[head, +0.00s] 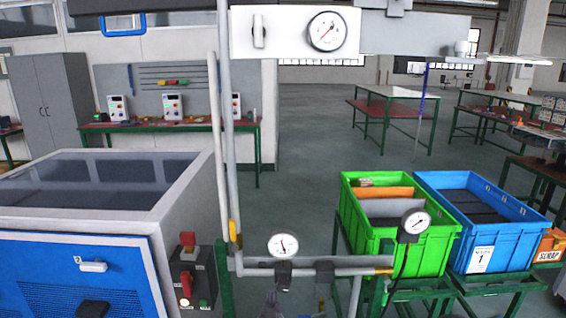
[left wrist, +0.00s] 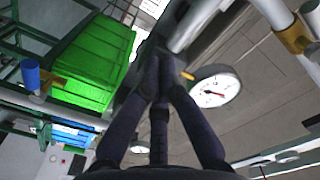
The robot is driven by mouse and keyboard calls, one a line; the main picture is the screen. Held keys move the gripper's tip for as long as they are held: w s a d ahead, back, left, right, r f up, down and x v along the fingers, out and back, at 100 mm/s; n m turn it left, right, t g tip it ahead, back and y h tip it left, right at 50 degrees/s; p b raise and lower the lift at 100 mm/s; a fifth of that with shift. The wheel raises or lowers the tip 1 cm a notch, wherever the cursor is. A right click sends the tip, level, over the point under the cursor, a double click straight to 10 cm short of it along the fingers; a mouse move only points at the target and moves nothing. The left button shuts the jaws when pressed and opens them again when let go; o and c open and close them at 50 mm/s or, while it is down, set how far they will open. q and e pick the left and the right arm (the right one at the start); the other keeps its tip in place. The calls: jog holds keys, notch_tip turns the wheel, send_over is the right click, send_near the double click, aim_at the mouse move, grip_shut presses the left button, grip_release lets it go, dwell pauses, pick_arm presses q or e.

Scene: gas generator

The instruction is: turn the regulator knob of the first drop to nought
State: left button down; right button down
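A round white gauge (head: 283,245) stands on the horizontal grey pipe in the lower middle of the head view. A dark regulator body (head: 283,271) sits on the pipe just below it. I cannot make out its knob or the knob's setting. My left gripper (head: 270,302) shows only in part, low in the head view, below this regulator. In the left wrist view its dark fingers (left wrist: 156,83) converge close beside a gauge (left wrist: 214,90), against a dark part under the pipe. Whether they grip the knob is unclear. My right gripper is not in view.
A second gauge (head: 415,222) stands right, before a green crate (head: 430,265); a blue crate (head: 480,190) is beside it. A vertical pipe (head: 229,160) and a blue-fronted machine (head: 75,275) stand left. A large gauge (head: 327,31) is on the overhead panel.

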pick_arm(q)
jog(key=shift+d+r, duration=0.3)
dwell(0.8)
jog(key=shift+d+f+b, duration=0.65)
jog(key=shift+d+b, duration=0.15)
jog(key=shift+b, duration=0.1)
jog(key=shift+d+f+b, duration=0.2)
jog(key=shift+d+b, duration=0.1)
jog(key=shift+d, duration=0.2)
jog(key=shift+f, duration=0.1)
dwell(0.4)
jog(key=s, duration=0.6)
jog(key=shift+f, duration=0.3)
dwell(0.3)
